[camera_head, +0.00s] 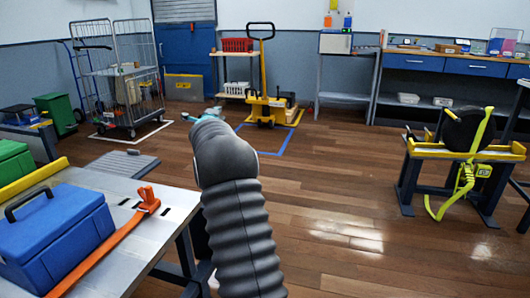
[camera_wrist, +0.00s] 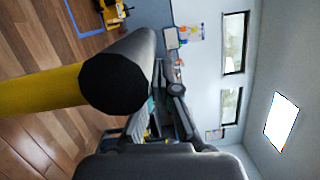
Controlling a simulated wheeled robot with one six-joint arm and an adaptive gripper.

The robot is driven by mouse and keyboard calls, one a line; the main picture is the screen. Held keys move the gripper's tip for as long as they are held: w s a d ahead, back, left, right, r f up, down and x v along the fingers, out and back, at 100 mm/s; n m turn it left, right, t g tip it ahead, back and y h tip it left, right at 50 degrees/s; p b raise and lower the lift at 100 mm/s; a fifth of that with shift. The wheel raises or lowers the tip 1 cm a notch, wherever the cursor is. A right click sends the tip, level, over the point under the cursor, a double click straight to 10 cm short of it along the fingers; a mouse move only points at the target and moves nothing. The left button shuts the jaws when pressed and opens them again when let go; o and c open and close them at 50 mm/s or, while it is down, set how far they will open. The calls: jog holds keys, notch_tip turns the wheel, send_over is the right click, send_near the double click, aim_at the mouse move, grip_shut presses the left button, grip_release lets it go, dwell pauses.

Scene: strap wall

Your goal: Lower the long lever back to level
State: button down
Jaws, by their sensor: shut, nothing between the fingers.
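A thick yellow bar (camera_wrist: 40,95) enters the wrist view from the left and ends at a dark grey cylinder with a black end face (camera_wrist: 115,83). It looks like the long lever with its grip, seen very close; its angle to level I cannot tell. In the head view I cannot pick it out; my grey ribbed arm covers the middle. My gripper (camera_wrist: 165,112) is shut and empty, just beside the dark cylinder in the wrist view. I cannot tell whether they touch. My fingers are not clear in the head view.
A metal table at left holds a blue toolbox (camera_head: 55,232) and an orange strap (camera_head: 115,232). A yellow-topped stand (camera_head: 425,150) is at right. The wooden floor between is clear.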

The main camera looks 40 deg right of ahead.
jog(key=s+a+r+b, duration=0.1)
jog(key=s+a+b, duration=0.2)
jog(key=s, duration=0.7)
jog(key=shift+a, duration=1.05)
jog(key=shift+s, duration=0.1)
